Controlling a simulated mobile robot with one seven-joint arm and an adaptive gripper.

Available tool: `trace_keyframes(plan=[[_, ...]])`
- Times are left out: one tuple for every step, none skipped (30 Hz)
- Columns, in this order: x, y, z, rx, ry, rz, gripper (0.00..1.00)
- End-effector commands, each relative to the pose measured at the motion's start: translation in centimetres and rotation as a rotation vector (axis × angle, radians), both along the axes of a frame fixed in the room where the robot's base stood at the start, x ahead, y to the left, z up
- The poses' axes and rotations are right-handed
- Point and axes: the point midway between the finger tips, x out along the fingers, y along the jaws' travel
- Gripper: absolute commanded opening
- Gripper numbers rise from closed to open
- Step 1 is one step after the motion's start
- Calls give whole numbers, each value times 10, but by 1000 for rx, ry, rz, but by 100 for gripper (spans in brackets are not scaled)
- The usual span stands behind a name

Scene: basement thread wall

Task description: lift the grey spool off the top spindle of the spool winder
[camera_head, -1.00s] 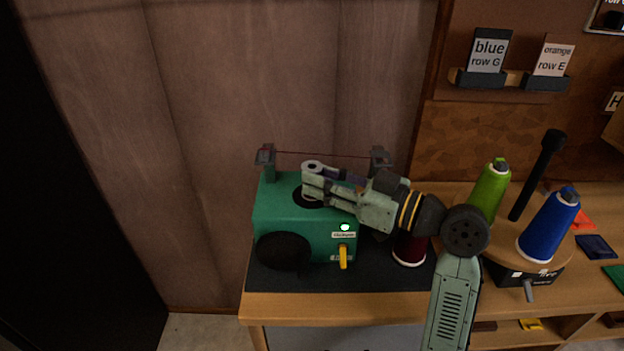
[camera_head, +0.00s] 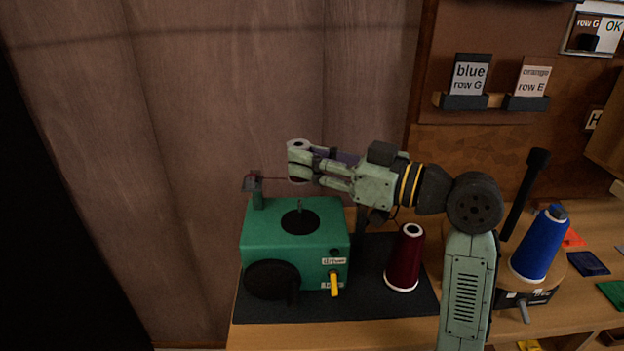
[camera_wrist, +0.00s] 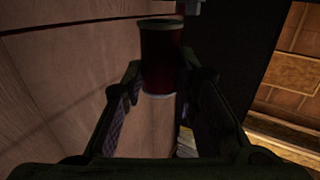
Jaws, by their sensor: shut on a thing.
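The grey spool (camera_head: 298,146) is held in my gripper (camera_head: 300,165), up in the air above the spool winder. In the wrist view the spool (camera_wrist: 160,58) has a greyish flange and dark red thread, and sits between my two fingers (camera_wrist: 160,80). The green spool winder (camera_head: 285,243) stands on the dark mat. Its top spindle (camera_head: 299,206) is bare, rising from a black disc, with a clear gap below the spool. My fingers partly hide the spool in the head view.
A thread guide (camera_head: 256,188) stands at the winder's left back. A dark red cone (camera_head: 405,258) stands on the mat (camera_head: 375,305) right of the winder. A blue cone (camera_head: 541,243) and a black post (camera_head: 525,195) are farther right. A wood wall is behind.

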Motion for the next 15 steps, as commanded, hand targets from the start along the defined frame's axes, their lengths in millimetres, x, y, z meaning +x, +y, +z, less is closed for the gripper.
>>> trace_keyframes(plan=[[0,0,4,-2,-3,1,16],[0,0,6,-2,-3,1,16],[0,0,8,-1,-2,1,16],[0,0,9,0,-1,1,16],[0,0,10,0,-1,1,16],[0,0,11,0,-1,1,16],[0,0,11,1,-1,1,16],[0,0,11,1,-1,1,16],[0,0,11,1,-1,1,16],[0,0,11,1,-1,1,16],[0,0,11,1,-1,1,16],[0,0,11,1,-1,1,16],[0,0,11,1,-1,1,16],[0,0,11,1,-1,1,16],[0,0,11,1,-1,1,16]])
